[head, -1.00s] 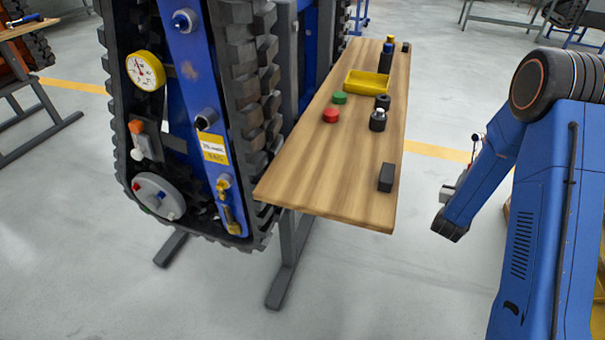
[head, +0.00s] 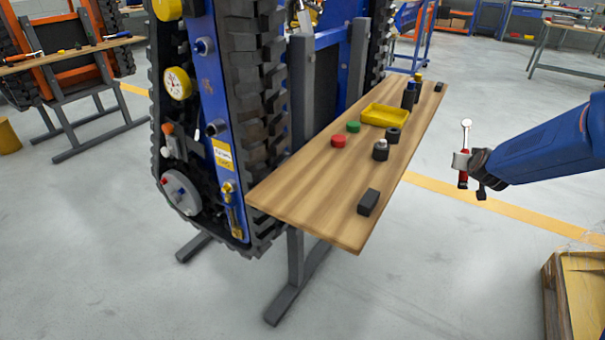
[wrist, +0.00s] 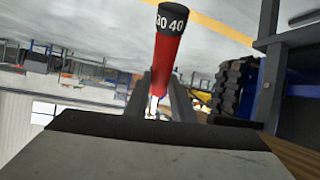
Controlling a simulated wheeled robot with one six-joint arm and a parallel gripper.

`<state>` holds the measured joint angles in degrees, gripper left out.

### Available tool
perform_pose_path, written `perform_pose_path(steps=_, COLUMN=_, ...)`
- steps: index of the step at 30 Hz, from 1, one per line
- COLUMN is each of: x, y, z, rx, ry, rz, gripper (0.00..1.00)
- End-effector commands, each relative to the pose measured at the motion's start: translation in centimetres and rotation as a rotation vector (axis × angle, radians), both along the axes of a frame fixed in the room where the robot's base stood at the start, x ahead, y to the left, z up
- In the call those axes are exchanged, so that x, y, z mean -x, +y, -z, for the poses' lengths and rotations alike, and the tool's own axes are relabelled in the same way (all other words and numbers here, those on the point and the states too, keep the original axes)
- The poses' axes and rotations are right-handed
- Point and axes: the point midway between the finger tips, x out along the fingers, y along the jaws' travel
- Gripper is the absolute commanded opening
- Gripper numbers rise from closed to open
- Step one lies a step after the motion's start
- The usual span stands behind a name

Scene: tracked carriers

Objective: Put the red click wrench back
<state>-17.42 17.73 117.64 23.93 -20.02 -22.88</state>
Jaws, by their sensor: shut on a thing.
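My gripper (head: 474,174) is at the right of the head view, in the air to the right of the wooden bench. It is shut on the red click wrench (head: 466,135), which stands roughly upright with its bright metal head up and red handle down. In the wrist view the wrench's red handle (wrist: 166,65) rises between the two fingers (wrist: 160,98), with a black end marked 30 and 40. The wrench head is out of the wrist view.
The wooden bench (head: 330,205) carries a black block (head: 368,202), red cap (head: 338,141), green cap (head: 353,127), yellow tray (head: 372,119), sockets (head: 380,151) and dark bottles. A tracked carrier (head: 260,110) stands left of it. A wooden crate (head: 562,325) is at lower right.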

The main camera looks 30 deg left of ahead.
Motion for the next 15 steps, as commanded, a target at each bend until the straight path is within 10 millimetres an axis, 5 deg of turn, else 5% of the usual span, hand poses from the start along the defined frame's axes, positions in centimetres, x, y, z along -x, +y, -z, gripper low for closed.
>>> perform_pose_path(steps=6, x=3.3, y=5.0, z=-6.9, rx=-0.038, ry=0.129, rz=-0.137, gripper=0.00)
perform_pose_path(steps=15, x=10.7, y=11.1, z=-14.1, rx=-0.044, ry=0.316, rz=-0.349, gripper=0.00)
